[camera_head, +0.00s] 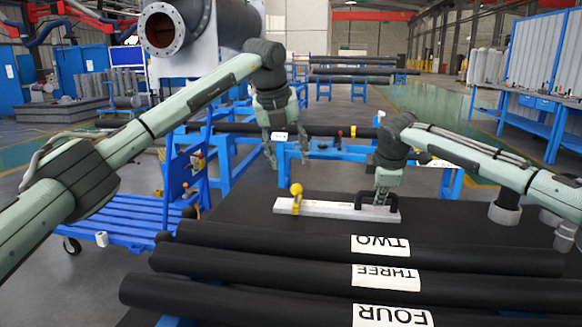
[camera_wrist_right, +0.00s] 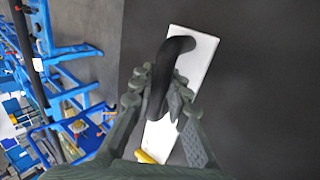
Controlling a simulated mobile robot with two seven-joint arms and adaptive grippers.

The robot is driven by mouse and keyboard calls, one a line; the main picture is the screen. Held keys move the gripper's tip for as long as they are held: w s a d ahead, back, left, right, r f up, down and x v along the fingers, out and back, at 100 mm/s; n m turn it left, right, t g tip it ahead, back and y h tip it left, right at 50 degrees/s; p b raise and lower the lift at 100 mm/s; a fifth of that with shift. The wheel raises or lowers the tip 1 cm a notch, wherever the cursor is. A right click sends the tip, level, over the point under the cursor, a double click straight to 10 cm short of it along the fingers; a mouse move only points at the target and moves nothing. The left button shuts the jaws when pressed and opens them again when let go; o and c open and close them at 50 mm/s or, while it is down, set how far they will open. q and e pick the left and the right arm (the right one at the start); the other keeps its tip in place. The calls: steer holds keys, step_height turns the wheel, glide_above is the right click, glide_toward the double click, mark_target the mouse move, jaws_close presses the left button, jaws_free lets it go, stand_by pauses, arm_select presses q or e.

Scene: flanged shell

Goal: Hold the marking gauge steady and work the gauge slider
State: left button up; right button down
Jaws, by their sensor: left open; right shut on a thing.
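The marking gauge (camera_head: 335,209) is a long pale bar lying on the dark table top; it also shows in the right wrist view (camera_wrist_right: 198,48). A black arched handle (camera_wrist_right: 178,45) stands on its right end. The yellow gauge slider (camera_head: 296,196) with a round knob sits near the bar's left end; part of it shows at the bottom of the right wrist view (camera_wrist_right: 145,157). My right gripper (camera_head: 380,200) is shut on the black handle. My left gripper (camera_head: 288,158) is open and empty, above and beyond the slider, apart from it.
Several black pipes labelled TWO (camera_head: 380,244), THREE (camera_head: 386,278) and FOUR (camera_head: 390,315) lie in front of the gauge. A blue cart (camera_head: 135,218) stands at the left. The dark table top (camera_head: 430,212) is clear right of the gauge.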

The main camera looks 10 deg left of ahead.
stand_by(0.3)
steer(key=c, duration=1.4)
jaws_free()
steer(key=shift+r, duration=0.1)
